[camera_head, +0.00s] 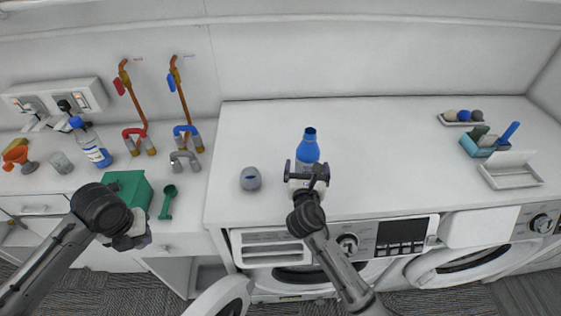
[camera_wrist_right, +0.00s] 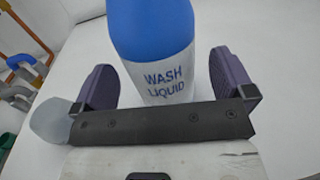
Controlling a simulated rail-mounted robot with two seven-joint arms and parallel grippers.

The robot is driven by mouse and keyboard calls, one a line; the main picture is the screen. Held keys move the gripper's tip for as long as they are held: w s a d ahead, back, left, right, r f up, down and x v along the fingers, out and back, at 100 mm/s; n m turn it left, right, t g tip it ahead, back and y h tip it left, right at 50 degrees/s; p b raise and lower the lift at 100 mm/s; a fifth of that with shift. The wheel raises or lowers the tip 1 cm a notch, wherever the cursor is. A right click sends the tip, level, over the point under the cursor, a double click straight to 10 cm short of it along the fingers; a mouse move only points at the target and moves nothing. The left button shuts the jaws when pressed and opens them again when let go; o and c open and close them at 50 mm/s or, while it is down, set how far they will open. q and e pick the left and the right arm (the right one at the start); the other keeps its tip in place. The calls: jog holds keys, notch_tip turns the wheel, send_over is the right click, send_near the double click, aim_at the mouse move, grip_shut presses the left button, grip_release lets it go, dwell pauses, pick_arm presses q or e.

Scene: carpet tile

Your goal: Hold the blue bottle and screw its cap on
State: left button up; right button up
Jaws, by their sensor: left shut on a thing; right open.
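The blue bottle (camera_head: 307,152) stands upright on the white worktop; its top shows a dark round end. In the right wrist view the bottle (camera_wrist_right: 150,32) has a white label reading "WASH LIQUID". My right gripper (camera_head: 306,174) is open, with one finger on each side of the bottle; a gap shows beside the right finger in the wrist view (camera_wrist_right: 166,88). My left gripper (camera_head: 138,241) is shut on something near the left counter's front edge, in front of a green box. What it holds is hidden, and I cannot make out a separate cap.
A grey round cup (camera_head: 250,181) stands left of the bottle. The green box (camera_head: 132,186) and a green scoop (camera_head: 168,203) are on the left counter, with another blue-capped bottle (camera_head: 92,147) and pipes behind. A white tray (camera_head: 515,178) is far right. The worktop between is clear.

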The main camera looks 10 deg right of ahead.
aim_at(310, 149)
jog(key=shift+x, duration=1.5)
jog(key=shift+r, duration=0.15)
jog(key=c, duration=1.3)
pick_arm(q)
jog(key=shift+r, duration=0.15)
pick_arm(e)
jog(key=shift+r, duration=0.6)
pick_arm(q)
jog(key=shift+r+p, duration=0.25)
jog(key=shift+p, duration=0.05)
pick_arm(e)
notch_tip(310, 149, up, 3)
jog(key=shift+s+d+r, duration=0.1)
jog(key=shift+d+r, duration=0.05)
jog(key=shift+d, duration=0.05)
pick_arm(q)
jog(key=shift+r+p, duration=0.35)
jog(key=shift+p, duration=0.05)
pick_arm(e)
jog(key=s+d+r, duration=0.6)
jog(key=s+d, duration=0.1)
jog(key=d, duration=0.2)
jog(key=shift+r, duration=0.2)
